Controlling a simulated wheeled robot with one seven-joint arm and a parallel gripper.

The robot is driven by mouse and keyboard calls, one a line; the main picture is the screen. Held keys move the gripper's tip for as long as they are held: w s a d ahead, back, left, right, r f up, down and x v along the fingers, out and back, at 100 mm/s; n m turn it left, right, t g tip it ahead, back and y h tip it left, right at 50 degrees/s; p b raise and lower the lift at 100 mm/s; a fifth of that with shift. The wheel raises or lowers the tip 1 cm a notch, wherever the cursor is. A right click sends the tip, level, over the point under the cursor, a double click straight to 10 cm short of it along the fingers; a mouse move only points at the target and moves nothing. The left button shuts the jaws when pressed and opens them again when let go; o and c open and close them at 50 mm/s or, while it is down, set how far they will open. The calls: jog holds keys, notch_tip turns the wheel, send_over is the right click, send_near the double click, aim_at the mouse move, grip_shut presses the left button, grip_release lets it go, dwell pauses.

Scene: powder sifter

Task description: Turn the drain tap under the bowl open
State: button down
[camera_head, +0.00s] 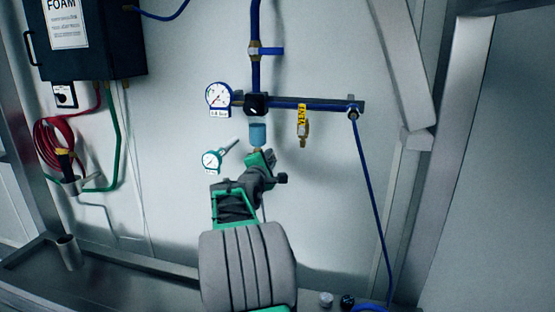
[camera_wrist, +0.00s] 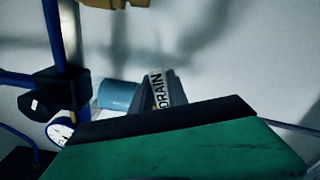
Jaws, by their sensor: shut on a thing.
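The blue bowl (camera_head: 258,133) hangs under the black regulator (camera_head: 257,104) on the wall pipework. In the wrist view the bowl (camera_wrist: 117,96) shows beside a white label reading "DRAIN" (camera_wrist: 158,90). A small brass-coloured bit of the drain tap (camera_head: 257,150) shows just under the bowl, and the rest is hidden by my gripper. My gripper (camera_head: 262,158) is directly below the bowl, shut on the drain tap. In the wrist view my gripper (camera_wrist: 174,92) has its dark fingertip against the label. The tap's handle angle cannot be told.
A gauge (camera_head: 218,95) is left of the regulator, and a second gauge (camera_head: 211,160) is close left of my gripper. A brass valve with a yellow tag (camera_head: 303,122) hangs to the right. A blue hose (camera_head: 373,205) runs down at right. The wall below is mostly clear.

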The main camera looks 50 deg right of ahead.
jog(key=c, duration=1.5)
grip_release()
jog(key=shift+w, duration=0.1)
jog(key=shift+c, duration=0.2)
jog(key=shift+o, duration=1.3)
jog(key=b+v, duration=0.2)
jog(key=v, duration=0.6)
jog(key=shift+d, duration=0.1)
jog(key=shift+c, duration=0.3)
